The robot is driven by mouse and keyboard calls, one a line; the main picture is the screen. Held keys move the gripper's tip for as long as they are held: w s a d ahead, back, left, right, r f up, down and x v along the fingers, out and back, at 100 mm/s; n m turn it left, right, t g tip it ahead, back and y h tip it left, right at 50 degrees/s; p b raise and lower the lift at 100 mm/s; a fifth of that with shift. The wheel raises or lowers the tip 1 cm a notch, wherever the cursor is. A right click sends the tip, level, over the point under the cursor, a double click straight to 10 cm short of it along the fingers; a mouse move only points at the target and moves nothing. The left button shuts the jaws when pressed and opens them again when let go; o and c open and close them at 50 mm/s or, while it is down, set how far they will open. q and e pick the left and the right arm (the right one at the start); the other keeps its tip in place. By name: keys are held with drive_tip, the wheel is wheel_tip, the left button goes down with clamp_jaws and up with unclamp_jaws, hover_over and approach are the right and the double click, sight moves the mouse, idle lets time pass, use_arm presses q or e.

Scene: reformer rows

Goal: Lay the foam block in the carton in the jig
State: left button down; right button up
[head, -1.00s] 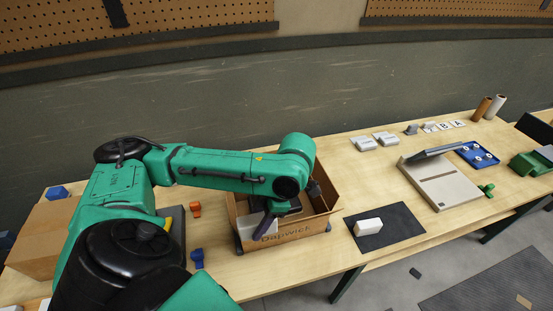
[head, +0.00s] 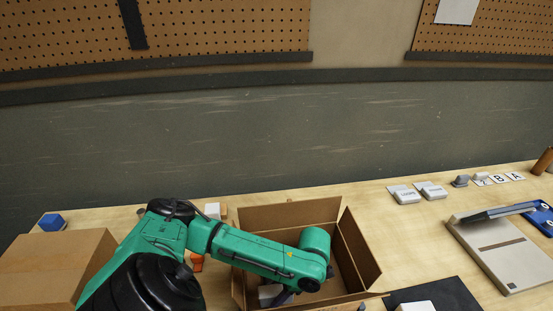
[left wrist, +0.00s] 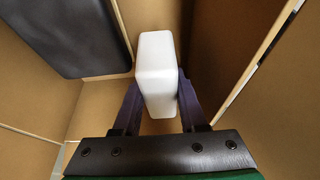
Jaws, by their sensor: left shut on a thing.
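The open brown carton (head: 288,213) stands on the bench, its flaps folded outward. My left arm reaches into it from the left, and my left gripper (head: 284,298) is low inside. In the left wrist view, my left gripper (left wrist: 158,92) is shut on a white foam block (left wrist: 156,60), one purple finger on each side of it. A dark flat-faced thing (left wrist: 70,35) is in the carton to the block's left. Whether the block touches the carton floor, I cannot tell. The jig is not clearly visible. My right gripper is out of view.
A closed brown box (head: 55,262) stands left of the arm. A dark mat (head: 440,293) with another white block (head: 415,306) lies right of the carton. Small labelled grey boxes (head: 405,194) and a beige device (head: 497,250) are farther right.

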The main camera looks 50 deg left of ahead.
use_arm(q)
wheel_tip(320, 180, down, 4)
drive_tip(key=shift+s+d+f, duration=0.1)
drive_tip(key=shift+s+d, duration=0.05)
drive_tip(key=shift+f, duration=0.15)
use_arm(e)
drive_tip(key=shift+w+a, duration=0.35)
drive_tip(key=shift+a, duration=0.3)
use_arm(q)
drive_tip(key=shift+c, duration=2.3)
unclamp_jaws()
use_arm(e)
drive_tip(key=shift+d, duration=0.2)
use_arm(q)
drive_tip(key=shift+r, duration=0.25)
drive_tip(key=b+v, duration=0.1)
drive_tip(key=v, duration=1)
drive_tip(key=shift+d+r, duration=0.1)
drive_tip(key=shift+r, duration=0.2)
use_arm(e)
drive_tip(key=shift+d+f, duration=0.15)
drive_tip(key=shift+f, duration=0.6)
